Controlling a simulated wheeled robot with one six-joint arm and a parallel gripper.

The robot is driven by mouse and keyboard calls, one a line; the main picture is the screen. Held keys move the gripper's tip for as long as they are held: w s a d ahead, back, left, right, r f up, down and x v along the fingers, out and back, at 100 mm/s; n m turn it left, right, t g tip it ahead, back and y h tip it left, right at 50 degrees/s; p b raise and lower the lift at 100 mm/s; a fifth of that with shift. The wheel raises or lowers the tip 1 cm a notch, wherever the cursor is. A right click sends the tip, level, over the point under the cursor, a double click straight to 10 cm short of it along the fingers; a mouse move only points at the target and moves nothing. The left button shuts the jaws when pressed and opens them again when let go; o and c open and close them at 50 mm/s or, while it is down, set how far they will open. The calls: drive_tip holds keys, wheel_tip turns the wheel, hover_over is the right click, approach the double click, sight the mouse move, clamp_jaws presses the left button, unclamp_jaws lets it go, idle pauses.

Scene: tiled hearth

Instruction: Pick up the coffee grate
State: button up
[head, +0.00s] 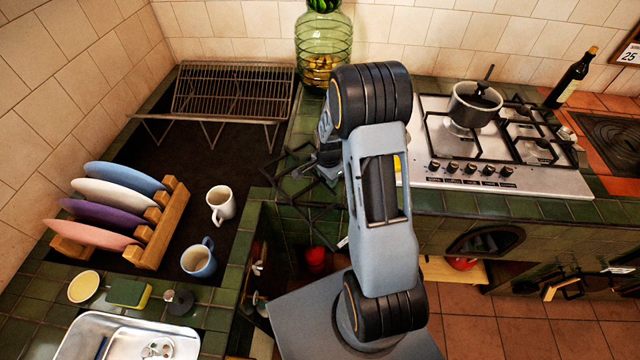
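A black metal grate (297,190), which looks like the coffee grate, shows at the corner of the green-tiled counter, left of my arm. Its thin crossing bars spread over the tiles, and its right part is hidden behind my arm. I cannot tell whether it lies flat or is raised. My gripper (328,157) is a dark shape at the grate's upper right, mostly hidden by my own arm links. Its fingers cannot be made out, nor whether they touch the grate.
A stove (480,150) with a pot (474,106) stands right. A wire rack (232,95) and green glass jar (323,50) stand behind. A plate rack (160,225), white mug (221,204) and blue mug (199,259) are left. Dark counter between rack and mugs is clear.

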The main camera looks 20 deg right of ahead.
clamp_jaws()
drive_tip(key=shift+w+r, duration=0.1)
drive_tip(key=shift+r, duration=0.05)
